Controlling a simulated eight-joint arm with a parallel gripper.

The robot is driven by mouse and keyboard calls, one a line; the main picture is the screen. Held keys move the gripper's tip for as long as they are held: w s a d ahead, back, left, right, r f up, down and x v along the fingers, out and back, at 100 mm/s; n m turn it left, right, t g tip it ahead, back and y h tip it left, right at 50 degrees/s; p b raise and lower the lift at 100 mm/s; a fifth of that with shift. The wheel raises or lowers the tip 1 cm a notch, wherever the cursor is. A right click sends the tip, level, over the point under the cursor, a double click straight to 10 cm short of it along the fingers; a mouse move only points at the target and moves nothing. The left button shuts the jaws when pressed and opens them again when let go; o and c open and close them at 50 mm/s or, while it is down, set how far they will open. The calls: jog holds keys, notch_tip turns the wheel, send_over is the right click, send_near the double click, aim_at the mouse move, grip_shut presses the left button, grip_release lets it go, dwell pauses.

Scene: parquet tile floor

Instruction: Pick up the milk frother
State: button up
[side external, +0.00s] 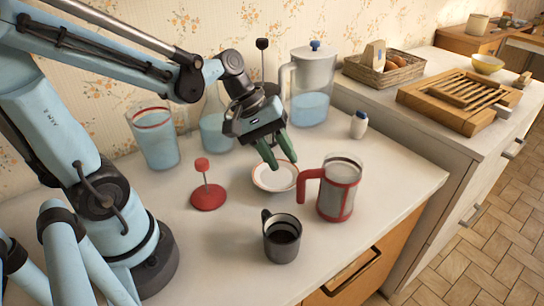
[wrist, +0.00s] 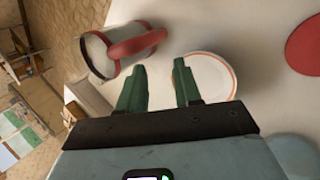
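A grey cylindrical jug with a red handle and red bands, seemingly the milk frother (side external: 342,190), stands upright on the white counter. In the wrist view the frother (wrist: 100,55) is at the upper left, its red handle facing the fingers. My gripper (side external: 282,164) points down over a small white dish with a red rim (side external: 262,181), left of and behind the frother. In the wrist view the gripper (wrist: 159,66) has its green fingers apart with nothing between them. The frother's handle is apart from the fingers.
A red disc with a rod and red knob (side external: 208,196) stands left of the dish. A dark mug (side external: 282,243) is in front. A glass tumbler (side external: 154,138), a lidded pitcher (side external: 311,90) and a small white bottle (side external: 358,125) stand behind. The counter's front right is clear.

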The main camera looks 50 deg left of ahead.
aim_at(301, 184)
jog(key=n+h, duration=0.1)
jog(key=w+n+h, duration=0.1)
jog(key=f+n, duration=0.1)
jog(key=shift+w+d+n+g+h, duration=0.1)
jog(key=shift+w+n+g+h, duration=0.2)
jog(key=shift+g+h, duration=0.1)
jog(key=shift+w+f+n+h, duration=0.15)
jog(key=shift+f+n+h, duration=0.1)
jog(key=shift+n+h, duration=0.75)
jog(key=shift+a+f+n+g+h, duration=0.25)
jog(key=shift+a+n+g+h, duration=0.2)
jog(key=shift+n+h, duration=0.45)
jog(key=shift+s+a+f+n+h, duration=0.15)
jog(key=shift+a+n+h, duration=0.1)
jog(key=shift+n+h, duration=0.15)
jog(key=shift+s+a+f+n+h, duration=0.15)
jog(key=shift+a+n+h, duration=0.15)
jog(key=shift+h, duration=0.2)
jog(key=shift+s+r+x, duration=0.1)
jog(key=shift+s+x, duration=0.05)
jog(key=shift+x, duration=1.75)
jog(key=shift+s+r+x, duration=0.1)
jog(key=shift+s+x, duration=0.05)
jog(key=shift+x, duration=1.75)
jog(key=shift+d, duration=0.1)
jog(key=shift+c, duration=0.2)
grip_shut()
jog(key=shift+r, duration=0.1)
